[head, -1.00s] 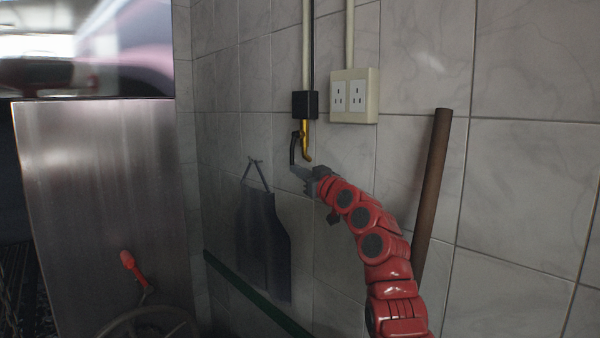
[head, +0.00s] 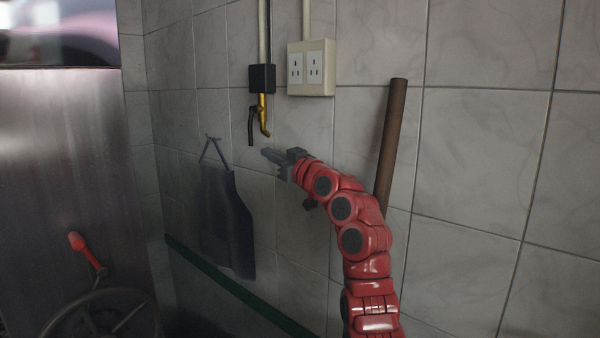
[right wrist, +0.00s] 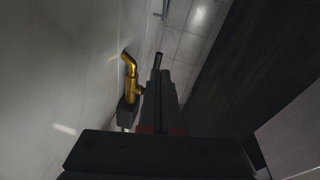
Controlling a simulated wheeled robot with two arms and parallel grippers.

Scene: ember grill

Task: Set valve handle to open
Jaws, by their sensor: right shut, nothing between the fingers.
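The black valve handle (head: 251,127) hangs nearly straight down beside a bent brass pipe (head: 264,112) on the tiled wall. The brass pipe also shows in the right wrist view (right wrist: 131,88). My right gripper (head: 267,153) is shut and empty, just below and to the right of the handle's lower end, with a small gap in the head view. In the right wrist view my fingers (right wrist: 163,78) lie right of the pipe and hide part of what is behind them. A dark bar end shows past them, probably the handle. My left gripper is out of view.
A black box (head: 262,78) sits above the brass pipe, with a double socket (head: 311,68) to its right. A brown pole (head: 391,140) leans on the wall behind my right arm. An apron (head: 226,220) hangs left of my gripper. A red-handled wheel (head: 100,318) is at lower left.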

